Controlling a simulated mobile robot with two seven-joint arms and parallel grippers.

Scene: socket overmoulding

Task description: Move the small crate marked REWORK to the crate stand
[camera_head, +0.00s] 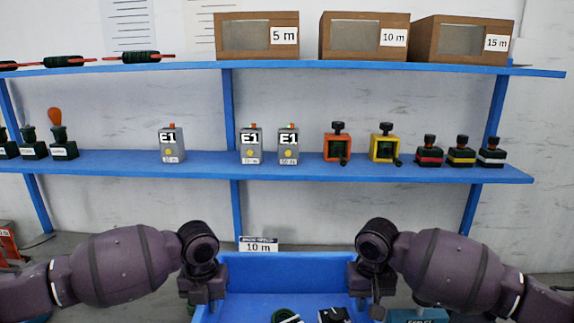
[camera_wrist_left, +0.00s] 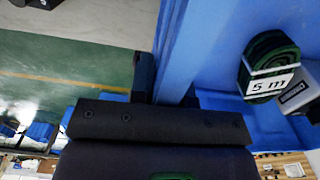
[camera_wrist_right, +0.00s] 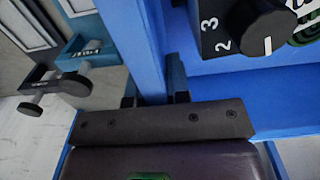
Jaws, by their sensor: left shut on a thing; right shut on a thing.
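A blue crate (camera_head: 278,265) is at the bottom middle of the head view, its near part cut off by the frame. No REWORK marking is readable. My left gripper (camera_head: 205,292) is shut on its left wall, which also shows in the left wrist view (camera_wrist_left: 172,50). My right gripper (camera_head: 365,285) is shut on its right wall, also seen in the right wrist view (camera_wrist_right: 135,40). The crate stand cannot be made out.
A blue shelf (camera_head: 300,167) beyond carries grey E1 boxes and several small devices; wooden boxes (camera_head: 363,37) stand above. Blue items with dark knobs (camera_wrist_right: 75,65) are right beside the crate's right wall.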

